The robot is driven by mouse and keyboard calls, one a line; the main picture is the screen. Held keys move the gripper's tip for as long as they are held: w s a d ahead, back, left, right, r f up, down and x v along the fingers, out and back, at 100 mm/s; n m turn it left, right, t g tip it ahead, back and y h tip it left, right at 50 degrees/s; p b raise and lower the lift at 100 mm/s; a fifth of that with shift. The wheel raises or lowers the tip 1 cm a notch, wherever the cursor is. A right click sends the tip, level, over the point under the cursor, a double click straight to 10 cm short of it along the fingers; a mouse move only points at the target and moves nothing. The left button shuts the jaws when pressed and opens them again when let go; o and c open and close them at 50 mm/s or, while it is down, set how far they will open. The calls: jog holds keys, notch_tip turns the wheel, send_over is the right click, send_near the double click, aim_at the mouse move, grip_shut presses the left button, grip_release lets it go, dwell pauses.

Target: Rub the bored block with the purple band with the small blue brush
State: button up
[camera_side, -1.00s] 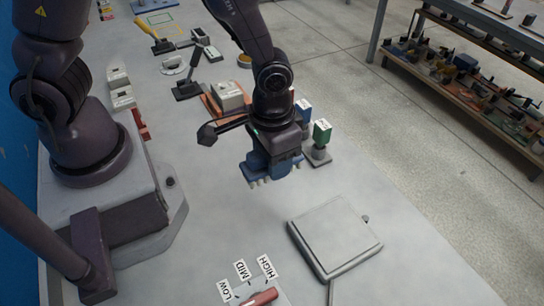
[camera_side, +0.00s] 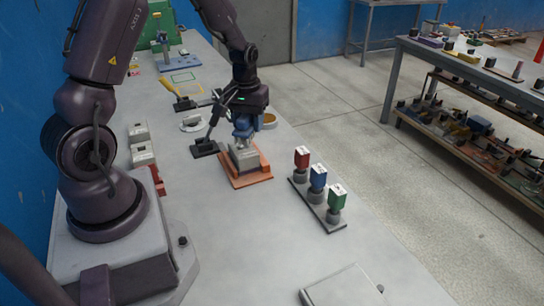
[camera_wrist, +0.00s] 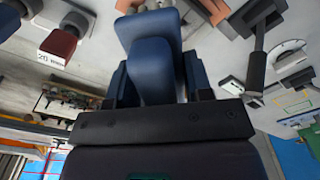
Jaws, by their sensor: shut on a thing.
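My gripper (camera_side: 246,118) is shut on a blue piece, which I take to be the small blue brush (camera_side: 243,130). In the wrist view the blue brush (camera_wrist: 152,70) sits between the dark fingers. A grey block (camera_side: 243,157) lies on an orange-brown tray (camera_side: 252,181), directly below the brush. I cannot tell whether brush and block touch. No purple band or bore can be made out on this block, and the brush and gripper hide part of its top.
Red (camera_side: 302,157), blue (camera_side: 318,178) and green (camera_side: 337,197) pieces with white tops stand in a row, right of the tray. Two pale blocks (camera_side: 141,143) lie left.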

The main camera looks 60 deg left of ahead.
aim_at(247, 153)
jog(key=s+a+r, duration=0.1)
jog(key=a+r, duration=0.1)
jog(key=a, duration=0.5)
jog(key=shift+s+d+f, duration=0.1)
jog(key=shift+f, duration=1.85)
jog(key=shift+d+f, duration=0.1)
jog(key=shift+f, duration=1.8)
jog(key=shift+d, duration=0.35)
jog(key=shift+c, duration=0.3)
jog(key=shift+d, duration=3.05)
jog(key=shift+a+f, duration=0.1)
jog(key=shift+a, duration=3.45)
jog(key=shift+d, duration=3.55)
jog(key=shift+a, duration=3.55)
notch_tip(247, 153, up, 8)
jog(key=shift+r, duration=0.2)
jog(key=shift+d, duration=0.1)
